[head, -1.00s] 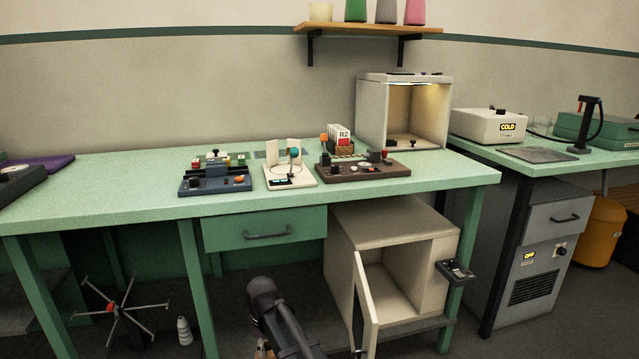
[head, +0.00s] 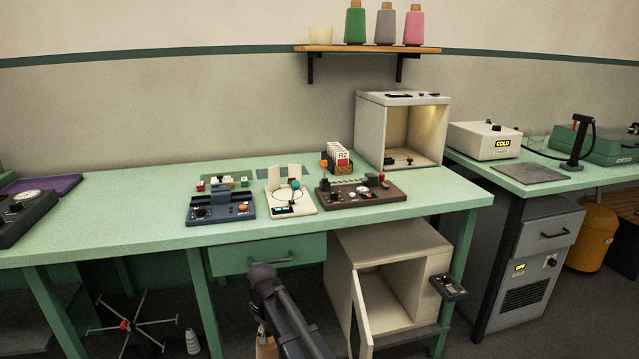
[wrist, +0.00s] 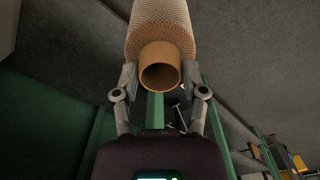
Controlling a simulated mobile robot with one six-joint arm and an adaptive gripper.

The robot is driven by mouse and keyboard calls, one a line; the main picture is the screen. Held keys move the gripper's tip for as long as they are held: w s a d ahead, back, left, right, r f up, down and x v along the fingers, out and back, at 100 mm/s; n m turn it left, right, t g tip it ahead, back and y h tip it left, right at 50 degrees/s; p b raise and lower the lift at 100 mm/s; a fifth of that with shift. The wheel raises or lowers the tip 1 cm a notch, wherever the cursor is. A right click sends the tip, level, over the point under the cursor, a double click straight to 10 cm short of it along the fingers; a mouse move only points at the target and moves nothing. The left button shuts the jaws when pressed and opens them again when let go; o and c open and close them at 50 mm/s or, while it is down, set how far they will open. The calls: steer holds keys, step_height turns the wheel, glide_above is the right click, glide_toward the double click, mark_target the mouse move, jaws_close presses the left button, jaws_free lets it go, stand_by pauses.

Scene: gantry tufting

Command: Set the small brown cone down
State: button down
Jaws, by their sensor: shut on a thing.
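The small brown cone (wrist: 160,32) is at the top of the wrist view, with a textured wound surface and a hollow brown tube end facing the camera. My gripper (wrist: 162,80) is shut on it, one finger on each side near the tube end. In the head view part of the cone (head: 266,346) shows at the bottom edge, beside my dark arm and in front of the green table. My gripper is hidden there behind the arm. The cone is apart from the tabletop, and what lies under it cannot be seen.
The green table (head: 120,220) holds a blue device (head: 222,208), a white device (head: 290,200), a brown device (head: 360,193) and an open white booth (head: 400,98). Bare tabletop lies to the left. Below, a cream cabinet (head: 395,240) has its door open. A grey cone (head: 193,341) stands on the floor.

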step_height(320, 180, up, 27)
steer(key=p, duration=2.5)
steer(key=shift+f+p, duration=0.15)
steer(key=shift+p, duration=0.2)
step_height(320, 180, up, 17)
steer(key=p, duration=1.7)
